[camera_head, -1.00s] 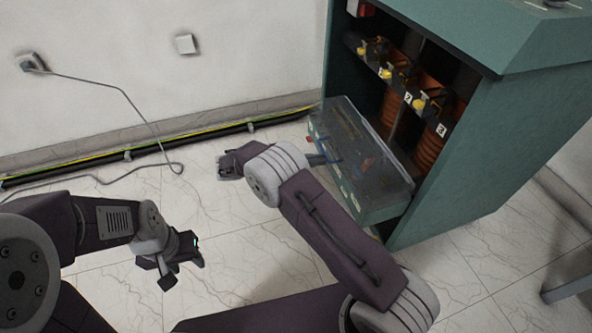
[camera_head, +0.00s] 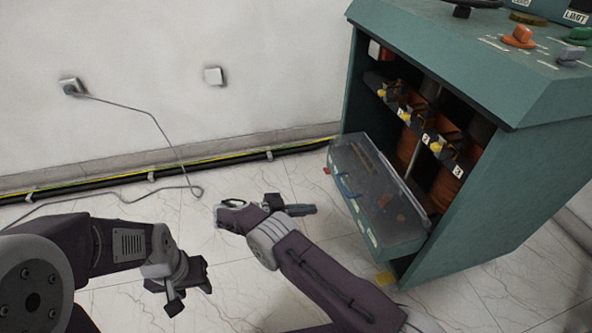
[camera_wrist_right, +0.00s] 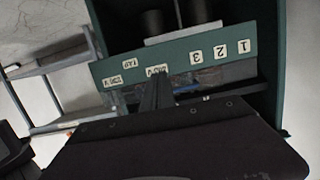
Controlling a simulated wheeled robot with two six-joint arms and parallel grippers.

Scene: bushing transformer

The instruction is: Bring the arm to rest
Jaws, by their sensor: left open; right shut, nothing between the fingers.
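My right arm reaches up from the bottom right in the head view. Its right gripper (camera_head: 308,209) points right, toward the cabinet's open drawer (camera_head: 372,240), with a visible gap to it. The gripper is shut and empty. In the right wrist view its closed fingers (camera_wrist_right: 158,80) show in front of the labelled drawer front (camera_wrist_right: 200,60). My left gripper (camera_head: 192,290) hangs at the lower left over the floor. It is open, empty and apart from everything.
The green transformer cabinet (camera_head: 500,190) stands at the right, with copper coils (camera_head: 408,148) inside. The drawer juts out from it and holds small items under a clear cover. A cable (camera_head: 150,135) runs from a wall socket (camera_head: 72,87) to the floor. Tiled floor between the arms is clear.

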